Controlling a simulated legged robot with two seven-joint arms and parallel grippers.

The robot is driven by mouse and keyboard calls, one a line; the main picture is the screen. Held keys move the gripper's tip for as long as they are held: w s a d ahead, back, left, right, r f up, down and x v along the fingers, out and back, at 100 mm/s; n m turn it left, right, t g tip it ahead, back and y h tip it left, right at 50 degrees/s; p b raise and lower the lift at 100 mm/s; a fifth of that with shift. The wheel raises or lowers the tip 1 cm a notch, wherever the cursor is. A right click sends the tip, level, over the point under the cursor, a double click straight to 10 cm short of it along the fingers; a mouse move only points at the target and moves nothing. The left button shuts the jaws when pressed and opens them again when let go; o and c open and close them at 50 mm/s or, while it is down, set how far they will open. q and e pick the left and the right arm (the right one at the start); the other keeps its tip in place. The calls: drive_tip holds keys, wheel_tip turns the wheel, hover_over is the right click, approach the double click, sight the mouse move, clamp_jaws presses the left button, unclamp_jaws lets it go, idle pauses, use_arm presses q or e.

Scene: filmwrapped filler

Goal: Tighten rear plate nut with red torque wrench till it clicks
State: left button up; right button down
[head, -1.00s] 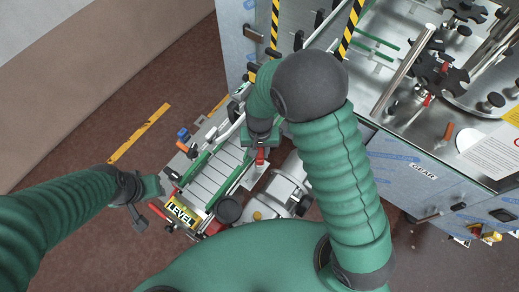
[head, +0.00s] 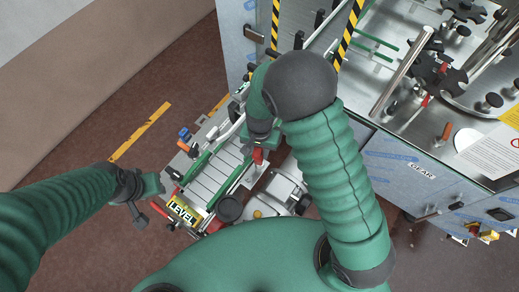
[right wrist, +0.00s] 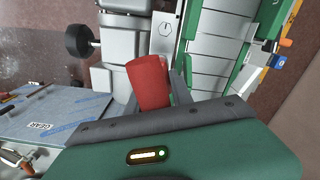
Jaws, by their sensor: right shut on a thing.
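The red torque wrench shows as a red handle (head: 258,156) under my right wrist in the head view, over the right side of the conveyor. In the right wrist view the red handle (right wrist: 148,82) stands tilted between the fingers. My right gripper (right wrist: 155,95) is shut on it. The tool's far end is hidden. I cannot make out the rear plate nut itself. My left gripper (head: 148,202) hangs left of the conveyor's near end, apart from it; its finger opening is unclear.
The steel machine cabinet (head: 415,165) fills the right. Brown floor (head: 100,130) at left is clear.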

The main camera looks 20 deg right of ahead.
drive_tip(key=shift+r+p, duration=0.75)
drive_tip(key=shift+r, duration=0.1)
wheel_tip(320, 180, up, 3)
drive_tip(key=shift+s+f+p, duration=0.1)
drive_tip(key=shift+p, duration=1.15)
drive_tip(key=shift+r+p, duration=0.65)
drive_tip(key=shift+r, duration=0.2)
